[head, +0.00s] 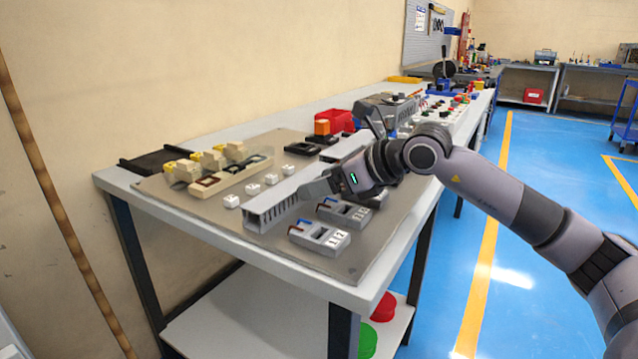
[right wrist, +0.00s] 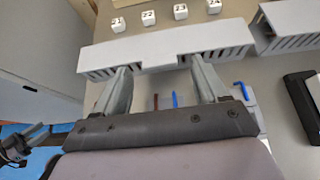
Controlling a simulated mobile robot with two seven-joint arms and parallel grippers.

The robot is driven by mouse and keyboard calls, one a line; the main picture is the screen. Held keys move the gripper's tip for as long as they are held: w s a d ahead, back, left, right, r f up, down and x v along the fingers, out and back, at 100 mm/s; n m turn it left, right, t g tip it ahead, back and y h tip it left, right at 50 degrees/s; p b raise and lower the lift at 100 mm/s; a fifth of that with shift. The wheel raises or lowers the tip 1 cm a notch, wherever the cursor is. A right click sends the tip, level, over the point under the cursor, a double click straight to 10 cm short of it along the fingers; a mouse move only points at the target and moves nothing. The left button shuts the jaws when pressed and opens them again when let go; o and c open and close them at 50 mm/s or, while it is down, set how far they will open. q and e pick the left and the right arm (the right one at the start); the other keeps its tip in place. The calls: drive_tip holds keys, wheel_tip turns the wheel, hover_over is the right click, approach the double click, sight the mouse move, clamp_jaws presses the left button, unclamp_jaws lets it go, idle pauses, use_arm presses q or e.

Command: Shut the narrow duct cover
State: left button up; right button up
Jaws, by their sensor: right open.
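The near slotted duct (head: 272,208) is a light grey channel with a comb-like side, lying along the board. It has a pale flat top; I cannot tell how far its cover is shut. In the right wrist view the duct (right wrist: 140,53) runs across the picture, with a step in its front edge near the middle. My right gripper (head: 318,188) is over the duct's far part and hides some of it. In the right wrist view the right gripper (right wrist: 163,80) is open, its two fingertips spread along the duct's slotted side, at or close to it.
A second slotted duct (head: 346,148) lies farther along the board; it also shows in the right wrist view (right wrist: 293,24). Small white numbered blocks (head: 252,189) stand left of the near duct. Grey devices with blue and red parts (head: 319,237) sit on its right.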

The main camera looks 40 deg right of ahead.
drive_tip(key=v, duration=0.4)
drive_tip(key=shift+s+d+b, duration=0.1)
drive_tip(key=shift+b, duration=0.3)
drive_tip(key=shift+s+d+r, duration=0.15)
drive_tip(key=shift+s+r, duration=0.15)
drive_tip(key=shift+s, duration=0.15)
use_arm(q)
drive_tip(key=shift+w+d+r+h, duration=0.15)
drive_tip(key=shift+d+h, duration=0.15)
drive_tip(key=shift+d, duration=0.05)
use_arm(e)
drive_tip(key=shift+s+r, duration=0.2)
